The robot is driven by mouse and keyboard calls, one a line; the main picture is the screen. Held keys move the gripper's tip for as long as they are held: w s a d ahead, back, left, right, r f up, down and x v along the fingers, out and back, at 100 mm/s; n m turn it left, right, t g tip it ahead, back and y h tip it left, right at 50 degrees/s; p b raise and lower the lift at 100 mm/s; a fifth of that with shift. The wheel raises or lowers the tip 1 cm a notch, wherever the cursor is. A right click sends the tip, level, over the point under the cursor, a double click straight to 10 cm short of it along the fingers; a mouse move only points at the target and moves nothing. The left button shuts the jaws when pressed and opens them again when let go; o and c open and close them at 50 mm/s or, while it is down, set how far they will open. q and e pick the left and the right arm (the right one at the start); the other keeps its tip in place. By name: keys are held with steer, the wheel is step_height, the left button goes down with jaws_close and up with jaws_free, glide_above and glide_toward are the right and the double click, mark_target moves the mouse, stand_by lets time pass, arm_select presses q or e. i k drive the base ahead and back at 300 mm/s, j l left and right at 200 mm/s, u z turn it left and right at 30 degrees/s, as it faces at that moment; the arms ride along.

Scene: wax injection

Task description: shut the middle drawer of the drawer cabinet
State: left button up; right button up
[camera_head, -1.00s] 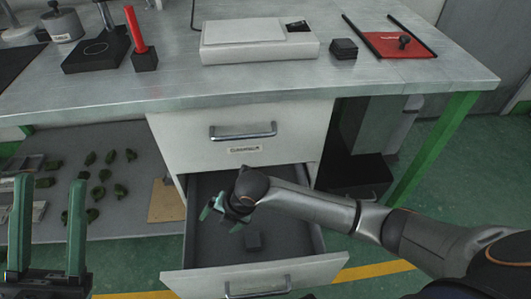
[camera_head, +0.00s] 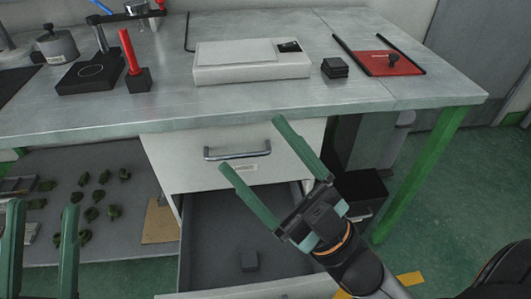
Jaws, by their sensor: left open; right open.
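The drawer cabinet (camera_head: 170,172) stands under the workbench, with its white top drawer front shut and its metal handle (camera_head: 238,154) showing. The drawer below it (camera_head: 212,245) is pulled out, showing its grey inside; its front edge lies at the bottom of the picture and its handle is out of view. My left gripper (camera_head: 44,206) is open and empty at the lower left.
The workbench (camera_head: 430,92) carries a white device (camera_head: 250,68), a red mat (camera_head: 390,63), dark square pieces (camera_head: 335,68) and a red stick in a black block (camera_head: 138,80). Several green pieces lie on the shelf (camera_head: 130,225) at left. A green table leg (camera_head: 420,180) stands at right.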

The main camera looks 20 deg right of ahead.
mark_target(217, 226)
steer(key=k+l, duration=0.95)
steer(key=i+l+u, duration=0.05)
steer(key=l, duration=0.05)
